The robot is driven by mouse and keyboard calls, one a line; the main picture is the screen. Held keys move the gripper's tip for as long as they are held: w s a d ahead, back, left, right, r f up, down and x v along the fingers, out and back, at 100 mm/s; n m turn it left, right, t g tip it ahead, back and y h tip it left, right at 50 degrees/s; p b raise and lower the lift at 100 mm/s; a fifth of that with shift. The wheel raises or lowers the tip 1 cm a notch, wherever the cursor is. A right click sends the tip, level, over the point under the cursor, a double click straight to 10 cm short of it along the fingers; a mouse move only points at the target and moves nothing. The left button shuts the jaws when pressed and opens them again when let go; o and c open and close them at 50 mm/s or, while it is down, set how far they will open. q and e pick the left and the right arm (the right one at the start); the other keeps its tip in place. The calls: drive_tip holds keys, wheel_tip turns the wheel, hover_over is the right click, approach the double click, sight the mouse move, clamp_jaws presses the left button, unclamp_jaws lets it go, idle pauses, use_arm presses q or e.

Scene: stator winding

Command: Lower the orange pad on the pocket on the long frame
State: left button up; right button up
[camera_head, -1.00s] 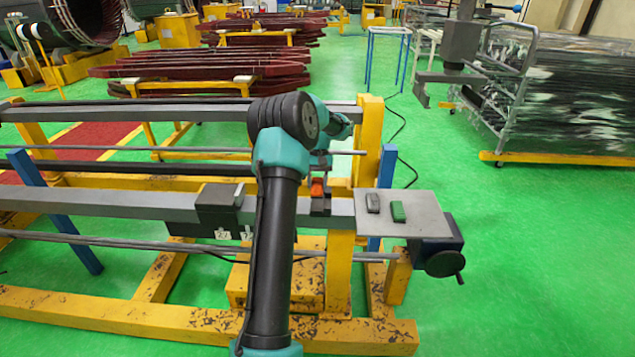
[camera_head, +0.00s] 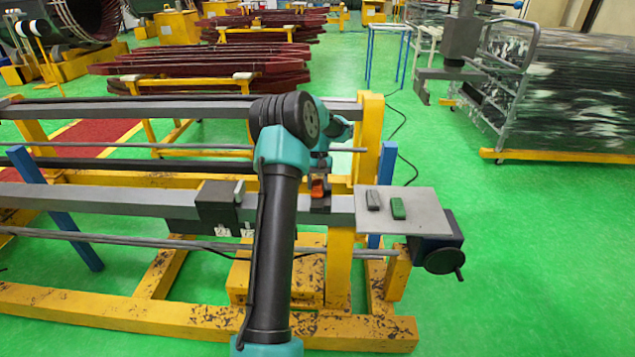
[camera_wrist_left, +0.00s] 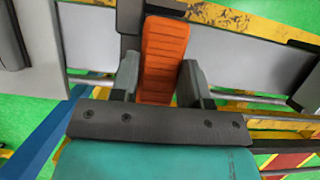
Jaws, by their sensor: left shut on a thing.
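The orange pad (camera_head: 318,187) is a ribbed block held by my left gripper (camera_head: 319,184) at the right part of the long frame (camera_head: 100,199). In the left wrist view the pad (camera_wrist_left: 164,58) stands between the two grey fingers of the gripper (camera_wrist_left: 160,80), which is shut on it. A dark holder (camera_head: 320,204) lies directly below the pad on the grey beam; I take it for the pocket. The gripper partly hides it, and whether the pad touches it cannot be told. My right gripper is not seen.
A grey plate (camera_head: 425,222) on the frame's right end carries a green pad (camera_head: 397,208) and a grey pad (camera_head: 374,200). A black block (camera_head: 218,201) sits on the beam to the left. Yellow supports (camera_head: 341,268) stand below. Green floor is open at right.

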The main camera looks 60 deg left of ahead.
sight(317, 183)
use_arm(q)
drive_tip(key=shift+f, duration=0.65)
drive_tip(key=shift+f, duration=0.15)
drive_tip(key=shift+f, duration=0.75)
drive_tip(key=shift+f, duration=0.15)
idle(0.3)
drive_tip(key=o, duration=0.8)
drive_tip(key=shift+s, duration=0.1)
drive_tip(key=shift+o, duration=1.1)
drive_tip(key=shift+d+f, duration=0.1)
drive_tip(key=shift+d, duration=0.05)
